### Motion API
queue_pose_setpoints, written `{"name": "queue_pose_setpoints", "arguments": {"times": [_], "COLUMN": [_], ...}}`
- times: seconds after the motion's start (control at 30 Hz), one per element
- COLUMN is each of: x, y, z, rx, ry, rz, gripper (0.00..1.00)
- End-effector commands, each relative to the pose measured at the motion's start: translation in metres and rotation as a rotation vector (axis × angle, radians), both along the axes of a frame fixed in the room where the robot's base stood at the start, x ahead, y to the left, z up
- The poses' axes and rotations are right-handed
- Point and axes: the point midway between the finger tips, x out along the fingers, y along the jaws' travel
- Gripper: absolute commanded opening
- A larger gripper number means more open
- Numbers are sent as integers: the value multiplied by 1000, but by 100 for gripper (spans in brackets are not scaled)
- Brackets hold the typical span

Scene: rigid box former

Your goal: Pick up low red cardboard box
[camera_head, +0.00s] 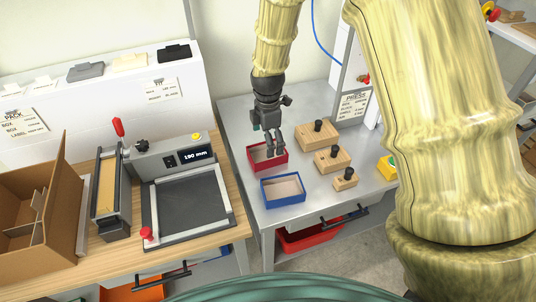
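The low red box (254,165) is an open tray with red walls and a light inside. It sits on the grey metal table, behind a similar blue box. My gripper (274,154) points down over the right part of the red box. Its two dark fingers show a little apart, and the tips overlap the box's inside and right side in the picture. They hide part of the far and right walls. I cannot tell whether a finger touches a wall. The box appears to rest flat on the table.
The blue box (283,203) stands close in front of the red one. Several wooden blocks with black knobs (332,158) stand to the right. A sealing machine (188,200) and a brown carton (40,215) are on the left bench. Table near the back left is clear.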

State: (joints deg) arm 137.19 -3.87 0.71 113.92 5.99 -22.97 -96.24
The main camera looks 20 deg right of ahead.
Motion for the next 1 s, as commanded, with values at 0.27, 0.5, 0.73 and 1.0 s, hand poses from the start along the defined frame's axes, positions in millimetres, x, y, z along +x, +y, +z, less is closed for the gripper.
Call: {"name": "queue_pose_setpoints", "arguments": {"times": [0.27,0.5,0.73,1.0], "x": [1,-2,-1,-1], "y": [-1,-6,-6,-6], "z": [-14,-38,-57,-61], "rx": [0,-1,0,0], "ry": [6,8,7,5], "rz": [0,0,0,1], "gripper": [100,100,100,100]}}
